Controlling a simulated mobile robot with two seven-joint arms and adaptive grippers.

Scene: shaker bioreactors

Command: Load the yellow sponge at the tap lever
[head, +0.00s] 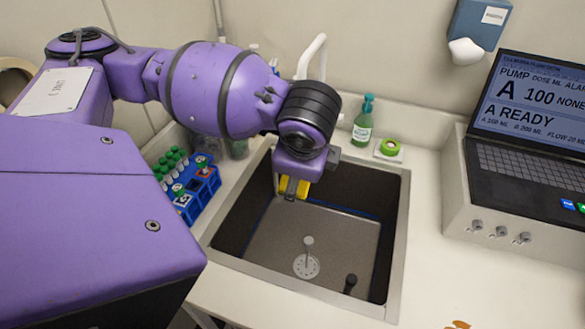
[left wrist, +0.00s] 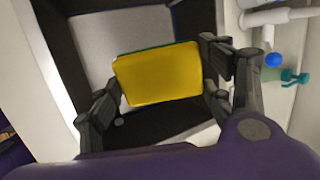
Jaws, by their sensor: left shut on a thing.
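The yellow sponge (left wrist: 158,75) has a thin green layer on its far edge. My left gripper (left wrist: 160,80) is shut on it, one finger at each side, in the left wrist view. In the head view the sponge (head: 293,187) shows in part below my left gripper (head: 290,195), over the back left of the sink. The white tap (head: 312,58) rises behind my wrist, and its base is hidden. In the left wrist view white tap parts (left wrist: 275,16) and a blue knob (left wrist: 273,60) are at the upper right; I cannot tell which part is the lever. My right gripper is not in view.
A blue tube rack (head: 200,190) is left, a laptop (head: 530,120) right.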

